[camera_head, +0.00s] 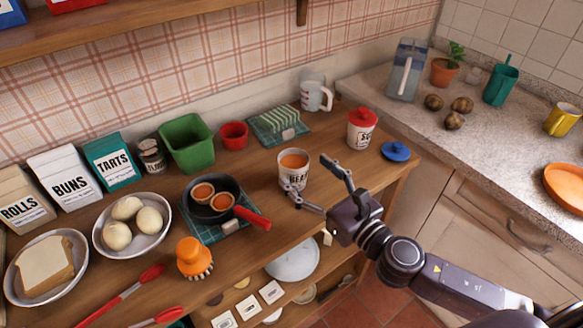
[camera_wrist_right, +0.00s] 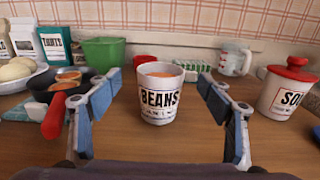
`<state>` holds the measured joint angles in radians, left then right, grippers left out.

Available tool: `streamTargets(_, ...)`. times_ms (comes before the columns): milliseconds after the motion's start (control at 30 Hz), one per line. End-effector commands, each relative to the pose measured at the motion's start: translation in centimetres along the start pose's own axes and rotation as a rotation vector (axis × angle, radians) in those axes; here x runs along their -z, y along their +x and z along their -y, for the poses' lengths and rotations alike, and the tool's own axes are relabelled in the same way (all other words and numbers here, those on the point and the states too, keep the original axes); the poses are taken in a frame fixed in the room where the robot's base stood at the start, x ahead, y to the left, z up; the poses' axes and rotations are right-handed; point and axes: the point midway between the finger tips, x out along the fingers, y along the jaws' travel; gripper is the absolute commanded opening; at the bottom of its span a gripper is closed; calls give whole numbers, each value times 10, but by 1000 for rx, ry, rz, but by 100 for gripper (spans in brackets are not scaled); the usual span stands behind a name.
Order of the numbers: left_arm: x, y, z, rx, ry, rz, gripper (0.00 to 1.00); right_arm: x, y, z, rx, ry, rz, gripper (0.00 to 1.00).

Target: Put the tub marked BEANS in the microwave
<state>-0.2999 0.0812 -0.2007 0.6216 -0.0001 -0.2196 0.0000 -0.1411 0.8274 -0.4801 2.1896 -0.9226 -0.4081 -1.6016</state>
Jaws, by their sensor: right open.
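The white tub marked BEANS (camera_head: 292,172) stands upright on the wooden counter, with orange contents at its open top. It also shows in the right wrist view (camera_wrist_right: 160,98), centred between the fingers and a little beyond their tips. My right gripper (camera_head: 318,184) is open and empty, its fingers spread toward the tub from the right. Its open fingers also show in the right wrist view (camera_wrist_right: 158,92). My left gripper is not in view. I see no microwave in either view.
A dark pan (camera_head: 228,186) with a red handle lies left of the tub. A white tub with a red lid (camera_head: 361,128) and a blue lid (camera_head: 396,152) are to the right. A green bin (camera_head: 187,143) and red cup (camera_head: 234,135) stand behind. Shelves with dishes are below.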

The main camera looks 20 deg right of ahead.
Motion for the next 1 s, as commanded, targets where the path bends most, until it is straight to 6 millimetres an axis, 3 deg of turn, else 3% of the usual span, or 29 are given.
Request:
streamTargets(167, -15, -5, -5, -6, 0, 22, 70, 1, 14, 1, 0, 0, 1, 73)
streamTargets(400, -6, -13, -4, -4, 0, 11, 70, 6, 48, 2, 1, 1, 1, 73)
streamTargets(733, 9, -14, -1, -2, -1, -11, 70, 8, 54, 2, 0, 1, -1, 73)
streamTargets(1000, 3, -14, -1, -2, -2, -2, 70, 8, 54, 2, 0, 0, -1, 44)
